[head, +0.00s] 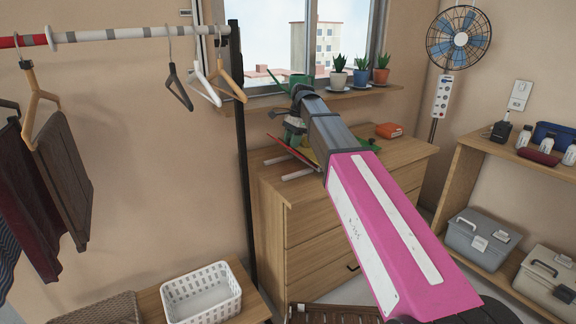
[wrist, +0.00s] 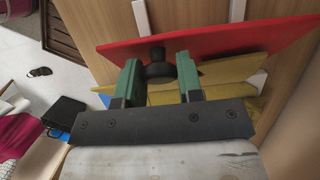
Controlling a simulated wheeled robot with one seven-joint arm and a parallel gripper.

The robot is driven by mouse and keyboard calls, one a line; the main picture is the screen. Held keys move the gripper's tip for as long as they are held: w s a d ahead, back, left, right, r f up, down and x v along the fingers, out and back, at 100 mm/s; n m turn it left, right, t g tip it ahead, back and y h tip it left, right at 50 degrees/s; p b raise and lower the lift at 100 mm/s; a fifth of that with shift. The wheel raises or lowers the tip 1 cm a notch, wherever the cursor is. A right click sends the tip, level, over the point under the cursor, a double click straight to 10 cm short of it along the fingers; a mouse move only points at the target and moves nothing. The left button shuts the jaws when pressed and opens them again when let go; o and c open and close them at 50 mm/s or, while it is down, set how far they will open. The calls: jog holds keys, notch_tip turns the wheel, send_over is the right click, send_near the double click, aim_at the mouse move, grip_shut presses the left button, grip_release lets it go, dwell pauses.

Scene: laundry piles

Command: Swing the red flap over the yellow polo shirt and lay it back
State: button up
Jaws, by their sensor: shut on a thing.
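The red flap (wrist: 225,38) spans the upper part of the wrist view and shows as a thin slanted edge on the dresser in the head view. A dark round knob (wrist: 157,71) stands on it. My gripper (wrist: 157,62) has its two green fingers on either side of this knob and is shut on it. The yellow polo shirt (wrist: 215,75) shows as yellow layers beside and below the red flap. In the head view my gripper (head: 293,127) is above the dresser, and my pink arm hides part of the flap and shirt.
The wooden dresser (head: 310,225) stands under the window. Potted plants (head: 360,75) line the sill above, and an orange box (head: 389,130) sits at the dresser's right. A clothes rail post (head: 240,150) stands close on the left. A white basket (head: 201,292) is lower left.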

jog(key=shift+w+d+r, duration=0.1)
jog(key=shift+r, duration=0.05)
jog(key=shift+w+d+r+g+y, duration=0.25)
jog(key=shift+w+d+r, duration=0.25)
jog(key=shift+d, duration=0.2)
jog(key=shift+w+d+r+g+y, duration=0.15)
jog(key=shift+w+d+r+y, duration=0.1)
jog(key=shift+w+d+r, duration=0.25)
jog(key=shift+d+f, duration=0.1)
jog(key=shift+d, duration=0.05)
jog(key=shift+g+y, duration=0.3)
jog(key=shift+y, duration=0.1)
jog(key=shift+w+d+r, duration=0.25)
jog(key=shift+w+d, duration=0.35)
jog(key=shift+d, duration=0.2)
jog(key=shift+w+d+r, duration=0.25)
jog(key=shift+w+d, duration=0.35)
jog(key=shift+d, duration=0.15)
